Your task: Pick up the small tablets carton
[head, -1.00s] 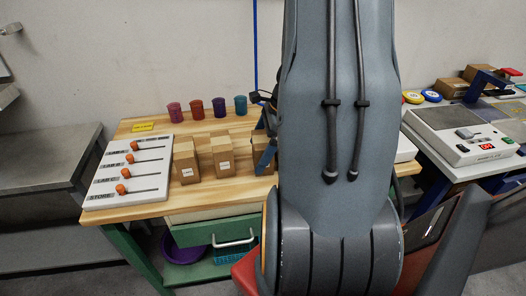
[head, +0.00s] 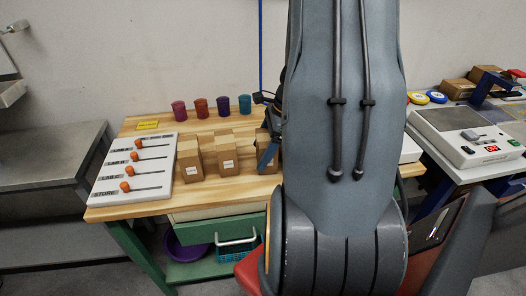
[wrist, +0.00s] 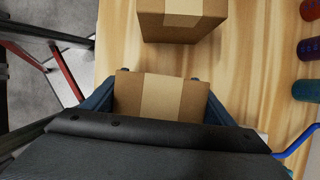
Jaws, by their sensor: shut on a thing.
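My gripper (wrist: 155,86) is shut on a brown cardboard carton (wrist: 160,98) with a pale tape strip, seen in the wrist view with a blue finger on each side. In the head view my gripper (head: 268,152) is at the right end of the row of cartons, mostly hidden by my arm. I cannot read the held carton's label, nor tell whether it is clear of the table. Two brown cartons with small white labels, the left carton (head: 189,162) and the middle carton (head: 227,157), stand to its left.
A wooden table (head: 150,212) carries a white slider panel (head: 134,168) at left and several coloured cups (head: 201,107) at the back. Another taped carton (wrist: 181,22) lies ahead in the wrist view. A white device (head: 467,135) stands at right. Bare wood shows around the cartons.

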